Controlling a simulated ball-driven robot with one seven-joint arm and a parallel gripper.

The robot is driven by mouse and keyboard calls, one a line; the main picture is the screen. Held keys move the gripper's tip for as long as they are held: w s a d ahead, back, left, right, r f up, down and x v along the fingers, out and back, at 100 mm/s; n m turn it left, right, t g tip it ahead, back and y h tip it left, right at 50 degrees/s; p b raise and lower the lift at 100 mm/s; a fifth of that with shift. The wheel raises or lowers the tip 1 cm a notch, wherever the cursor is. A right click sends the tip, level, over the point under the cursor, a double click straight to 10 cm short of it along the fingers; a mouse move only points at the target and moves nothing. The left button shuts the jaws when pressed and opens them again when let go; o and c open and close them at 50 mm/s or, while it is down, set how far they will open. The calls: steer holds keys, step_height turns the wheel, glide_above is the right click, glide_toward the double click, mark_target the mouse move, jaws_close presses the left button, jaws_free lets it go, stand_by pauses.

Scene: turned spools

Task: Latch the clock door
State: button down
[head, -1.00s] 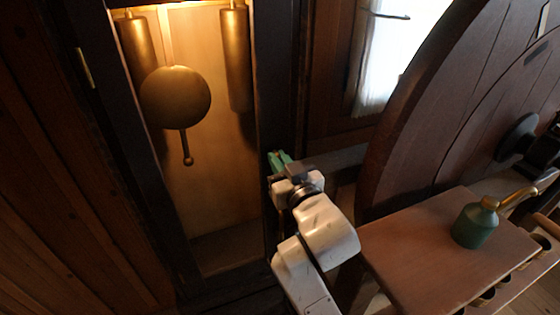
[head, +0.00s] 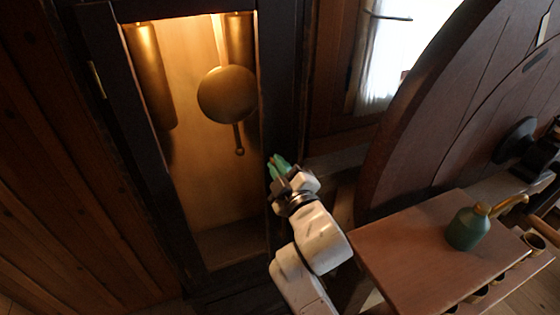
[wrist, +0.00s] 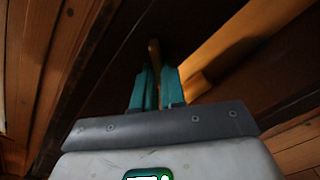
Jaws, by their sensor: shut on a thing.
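The clock door (head: 125,110) is a tall dark frame around a lit case, at the left of the head view. It looks shut or nearly shut; a small gap cannot be told. My gripper (head: 279,163), with green fingers, is at the door's right edge, about mid-height. In the wrist view my gripper (wrist: 157,78) is shut on a small brass piece, seemingly the latch (wrist: 154,50), which shows between and beyond the fingertips. The fingers hide its lower part. In the head view the latch is hidden behind the fingers.
Inside the clock are a brass pendulum (head: 228,94) and weights (head: 152,75). A large dark wooden wheel (head: 425,110) stands close to the right of my arm. A wooden bench (head: 410,245) with a green oil can (head: 467,230) is at the lower right.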

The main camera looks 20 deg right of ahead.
steer(key=shift+a+f+n+p, duration=0.15)
steer(key=shift+n+p, duration=0.75)
steer(key=shift+n, duration=1)
steer(key=shift+f+n+p, duration=0.2)
steer(key=shift+n+p, duration=0.7)
steer(key=shift+n, duration=1)
steer(key=c, duration=1.2)
jaws_free()
steer(key=s, duration=1.1)
steer(key=shift+b, duration=0.35)
